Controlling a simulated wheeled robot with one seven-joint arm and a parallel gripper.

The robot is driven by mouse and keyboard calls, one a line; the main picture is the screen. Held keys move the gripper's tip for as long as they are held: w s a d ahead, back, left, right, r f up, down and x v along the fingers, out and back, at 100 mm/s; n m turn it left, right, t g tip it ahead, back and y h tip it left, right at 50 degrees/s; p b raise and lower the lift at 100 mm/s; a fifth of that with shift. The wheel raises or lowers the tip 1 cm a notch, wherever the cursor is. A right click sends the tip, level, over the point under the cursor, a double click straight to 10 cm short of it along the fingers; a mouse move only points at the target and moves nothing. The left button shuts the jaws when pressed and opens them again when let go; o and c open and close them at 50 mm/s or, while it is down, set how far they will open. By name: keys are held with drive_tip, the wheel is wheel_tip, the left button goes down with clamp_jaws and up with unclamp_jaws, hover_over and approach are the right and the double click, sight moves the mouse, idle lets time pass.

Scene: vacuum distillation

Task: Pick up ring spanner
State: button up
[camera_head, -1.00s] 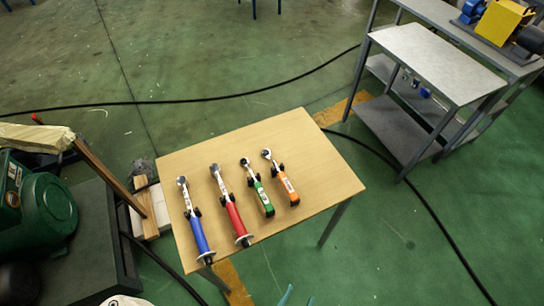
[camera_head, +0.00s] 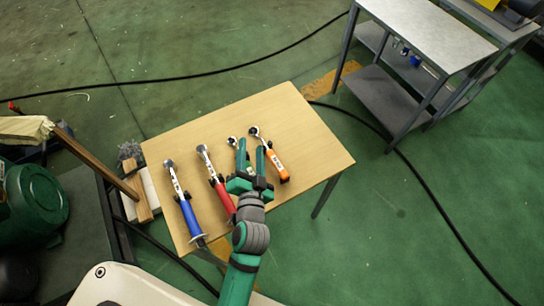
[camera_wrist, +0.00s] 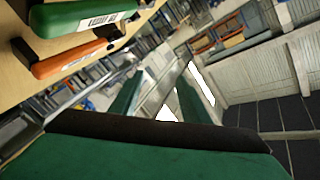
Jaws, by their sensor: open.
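Several tools with metal ratchet-like heads and coloured handles lie side by side on a light wooden table (camera_head: 308,150): blue (camera_head: 190,222), red (camera_head: 222,198), green (camera_head: 232,141) and orange (camera_head: 277,165). I cannot tell which is the ring spanner. My gripper (camera_head: 251,148) is open, its two green fingers reaching over the green and orange tools and hiding most of the green one. The wrist view shows the green handle (camera_wrist: 85,17) and the orange handle (camera_wrist: 75,56) at upper left. Nothing shows between the fingers.
A grey shelved table (camera_head: 435,35) stands at the upper right. A green machine (camera_head: 38,205) and a wooden plank (camera_head: 95,160) are at the left. A black cable (camera_head: 440,205) crosses the floor. The right side of the wooden table is clear.

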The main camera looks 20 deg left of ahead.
drive_tip(key=w+a+r+n+g+y, duration=0.25)
drive_tip(key=a+r+n+g, duration=0.25)
drive_tip(key=a, duration=0.3)
drive_tip(key=w+a+r+n+g+y, duration=0.1)
drive_tip(key=a+r+n+g+y, duration=0.35)
drive_tip(key=a, duration=0.35)
drive_tip(key=n+g+h, duration=0.5)
drive_tip(key=g+h, duration=0.1)
drive_tip(key=h, duration=0.8)
hover_over(278, 165)
wheel_tip(278, 165, down, 9)
wheel_tip(278, 165, down, 11)
drive_tip(key=shift+d+r, duration=0.1)
drive_tip(key=shift+r, duration=0.05)
clamp_jaws()
